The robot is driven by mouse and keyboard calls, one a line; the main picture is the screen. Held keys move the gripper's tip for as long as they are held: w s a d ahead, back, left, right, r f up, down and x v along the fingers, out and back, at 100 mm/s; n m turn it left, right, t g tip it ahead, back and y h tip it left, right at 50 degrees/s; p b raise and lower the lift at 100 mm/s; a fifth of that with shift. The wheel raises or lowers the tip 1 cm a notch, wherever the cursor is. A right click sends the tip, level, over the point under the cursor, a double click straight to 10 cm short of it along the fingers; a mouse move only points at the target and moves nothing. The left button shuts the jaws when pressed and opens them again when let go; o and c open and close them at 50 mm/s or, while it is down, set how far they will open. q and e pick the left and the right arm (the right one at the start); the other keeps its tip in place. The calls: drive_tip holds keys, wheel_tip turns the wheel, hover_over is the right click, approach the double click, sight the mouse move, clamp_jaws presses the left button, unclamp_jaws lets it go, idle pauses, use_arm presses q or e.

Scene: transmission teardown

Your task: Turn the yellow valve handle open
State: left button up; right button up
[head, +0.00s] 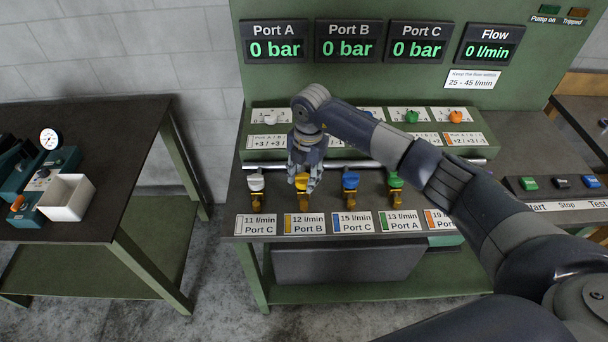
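The yellow valve handle (301,181) sits on a brass valve (304,201) behind the label "12 l/min Port B" (305,223). My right gripper (303,184) points down over the yellow handle, with its fingers around or just beside it. The fingers hide part of the handle, and I cannot tell whether they touch it or how far they are closed. My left gripper is not in view.
White (256,182), blue (350,181) and green (394,180) valve handles stand in the same row. My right arm hides the valve behind the "19 l/min" label. Displays (349,42) above read 0 bar, and Flow (488,44) reads 0 l/min. A side table (95,130) stands left.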

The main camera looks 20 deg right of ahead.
drive_tip(key=shift+c, duration=0.3)
drive_tip(key=shift+f+n+b, duration=0.15)
drive_tip(key=shift+n+b, duration=0.9)
drive_tip(key=shift+n, duration=0.05)
drive_tip(key=n+b, duration=0.2)
drive_tip(key=shift+w+n, duration=0.1)
drive_tip(key=shift+n, duration=0.2)
drive_tip(key=n+b, duration=0.3)
drive_tip(key=shift+d+n, duration=0.1)
drive_tip(key=shift+n, duration=0.2)
drive_tip(key=n+b, duration=0.3)
drive_tip(key=n, duration=0.1)
drive_tip(key=shift+n+g, duration=0.3)
drive_tip(key=shift+g, duration=0.1)
drive_tip(key=shift+n+b, duration=1.35)
drive_tip(key=shift+n, duration=1.15)
drive_tip(key=shift+r, duration=0.2)
drive_tip(key=o, duration=1)
